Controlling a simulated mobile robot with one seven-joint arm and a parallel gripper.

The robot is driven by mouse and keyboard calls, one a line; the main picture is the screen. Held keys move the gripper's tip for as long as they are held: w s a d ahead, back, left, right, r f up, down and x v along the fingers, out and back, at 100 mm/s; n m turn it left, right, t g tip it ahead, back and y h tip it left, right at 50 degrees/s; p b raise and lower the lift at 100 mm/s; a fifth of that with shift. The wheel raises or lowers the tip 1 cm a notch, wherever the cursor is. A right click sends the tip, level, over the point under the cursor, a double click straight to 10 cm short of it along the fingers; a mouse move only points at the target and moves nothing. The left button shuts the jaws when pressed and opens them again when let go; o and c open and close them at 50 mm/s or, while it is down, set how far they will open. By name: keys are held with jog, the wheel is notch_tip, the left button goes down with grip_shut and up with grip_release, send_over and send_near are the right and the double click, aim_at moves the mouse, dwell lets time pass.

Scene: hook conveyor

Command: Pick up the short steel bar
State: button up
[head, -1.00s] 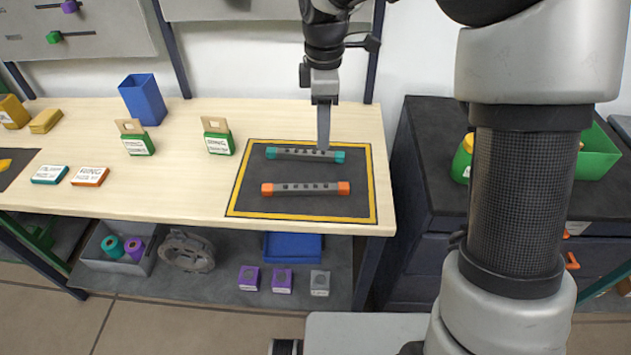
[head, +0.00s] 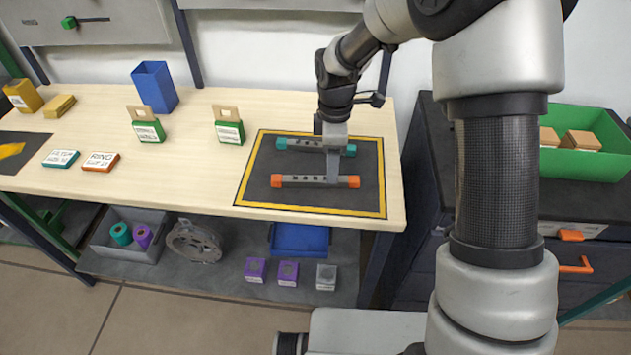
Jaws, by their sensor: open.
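Two grey bars lie crosswise on a black mat with a yellow border (head: 312,210) at the right end of the bench. The far bar has teal ends (head: 282,143) and looks slightly shorter in the picture, though it is farther away. The near bar has orange ends (head: 277,181). I cannot tell for sure which is the short steel bar. My gripper (head: 333,181) points down with its fingers at the near bar, right of its middle. It is open. The fingers overlap the bar in the picture, so I cannot tell whether they touch it. The gripper also covers part of the teal-ended bar.
Two green tags (head: 148,131) (head: 229,132), a blue bin (head: 155,88) and small labelled boxes stand left of the mat. A shelf (head: 220,265) lies below. A dark cabinet with a green tray (head: 590,165) stands at the right, beyond a gap.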

notch_tip(320, 180, down, 4)
jog(key=shift+r, duration=0.1)
grip_shut()
notch_tip(320, 180, up, 10)
jog(key=p, duration=0.1)
jog(key=s+r+p, duration=0.4)
jog(key=s+r, duration=0.4)
jog(key=s, duration=0.2)
jog(key=shift+a+p, duration=0.15)
jog(key=shift+p, duration=0.25)
